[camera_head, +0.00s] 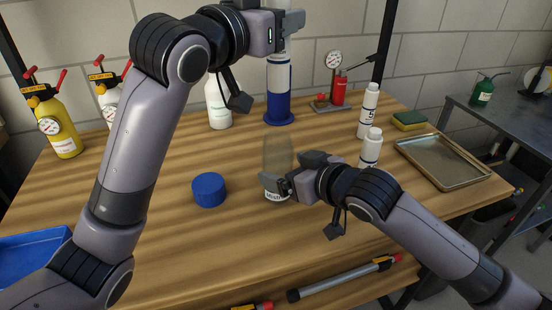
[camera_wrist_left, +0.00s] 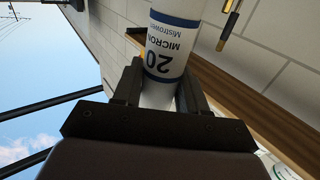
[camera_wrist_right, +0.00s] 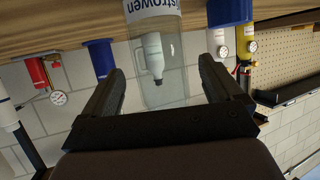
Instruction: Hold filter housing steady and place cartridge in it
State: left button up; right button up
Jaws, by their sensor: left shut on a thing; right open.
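The filter cartridge (camera_head: 278,76) is a white cylinder with a blue-banded label. My left gripper (camera_head: 288,20) is shut on its upper end and holds it upright at the back. The cartridge also shows between the fingers in the left wrist view (camera_wrist_left: 172,42). In the head view it lines up with a blue stand (camera_head: 279,119); I cannot tell whether they touch. The clear filter housing (camera_head: 278,152) stands upright on the table, open room around its top. My right gripper (camera_head: 274,184) is open, with its fingers either side of the housing, as the right wrist view shows (camera_wrist_right: 160,85).
A blue cap (camera_head: 209,189) lies left of the housing. White bottles (camera_head: 371,147), a metal tray (camera_head: 443,160) and a sponge (camera_head: 409,120) are at the right. A red pump with a gauge (camera_head: 339,92) stands behind.

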jog(key=shift+x, duration=2.45)
jog(key=c, duration=1.2)
pick_arm(q)
notch_tip(320, 180, down, 13)
pick_arm(e)
jog(key=shift+c, duration=0.2)
pick_arm(q)
jog(key=o, duration=1.2)
jog(key=shift+c, duration=0.2)
jog(key=v, duration=1.2)
jog(key=shift+f, duration=0.1)
